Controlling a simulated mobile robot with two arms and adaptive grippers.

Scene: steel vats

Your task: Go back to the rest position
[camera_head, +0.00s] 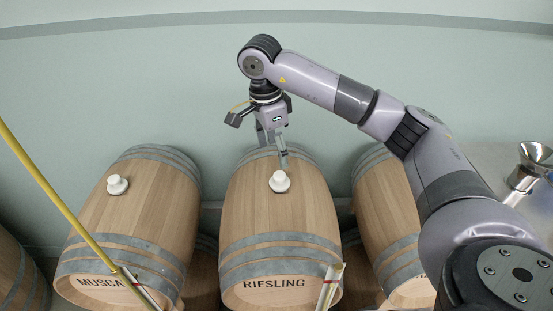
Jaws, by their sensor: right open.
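My right gripper (281,160) hangs at the end of my right arm, which comes in from the right. It points down above the middle barrel (282,222), labelled RIESLING. Its fingertips are just above or behind the white bung (279,182) on top of that barrel; I cannot tell whether they touch it. The gripper is open, and the bung sits on the barrel. My left gripper is not in view.
A barrel labelled MUSCA... (140,215) with a white bung (117,184) lies to the left. Another barrel (385,215) is partly behind my arm. A yellow pole (62,202) slants across the left. A steel funnel-like vessel (530,165) stands at the right.

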